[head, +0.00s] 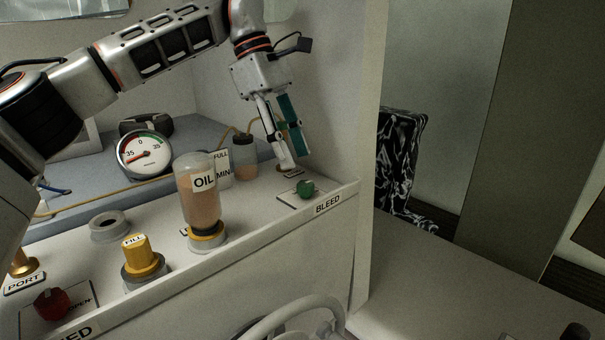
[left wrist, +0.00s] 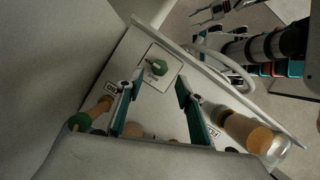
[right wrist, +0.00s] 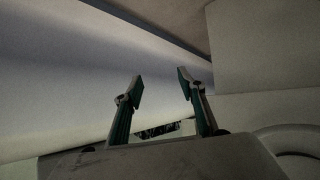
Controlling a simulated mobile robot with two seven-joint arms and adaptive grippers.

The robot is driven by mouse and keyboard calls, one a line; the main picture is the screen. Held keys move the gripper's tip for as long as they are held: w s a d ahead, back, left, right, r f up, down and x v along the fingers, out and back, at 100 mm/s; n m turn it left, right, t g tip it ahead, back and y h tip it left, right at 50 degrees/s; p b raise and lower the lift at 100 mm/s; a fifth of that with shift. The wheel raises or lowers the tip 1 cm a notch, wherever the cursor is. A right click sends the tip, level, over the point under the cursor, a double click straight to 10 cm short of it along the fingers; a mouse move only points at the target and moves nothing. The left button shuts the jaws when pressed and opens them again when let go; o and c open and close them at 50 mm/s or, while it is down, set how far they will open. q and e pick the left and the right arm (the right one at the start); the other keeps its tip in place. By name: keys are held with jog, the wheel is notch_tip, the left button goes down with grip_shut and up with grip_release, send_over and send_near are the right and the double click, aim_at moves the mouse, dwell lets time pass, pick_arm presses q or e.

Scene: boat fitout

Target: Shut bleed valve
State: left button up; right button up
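A green bleed valve knob (head: 305,188) sits on a square plate at the right end of the console, by a BLEED label (head: 328,203). My left gripper (head: 287,150) is above and a little behind it, fingers pointing down. In the left wrist view the green knob (left wrist: 157,67) lies just beyond the open, empty fingertips (left wrist: 160,86), not touched. A red knob (head: 52,303) sits on another plate at the lower left, beside the word OPEN and a partly cut-off label. My right gripper (right wrist: 161,82) is open and empty, seen only in its wrist view.
An OIL bottle (head: 200,205) stands inverted on a yellow-collared fitting. A yellow FILL cap (head: 140,255), grey ring (head: 109,226), gauge (head: 144,153) and reservoir (head: 245,158) are nearby. A wall panel (head: 335,130) rises close right of my left gripper.

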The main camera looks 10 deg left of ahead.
aim_at(306, 183)
pick_arm(q)
jog(key=b+x, duration=0.1)
jog(key=x, duration=0.5)
jog(key=shift+c, duration=0.4)
grip_shut()
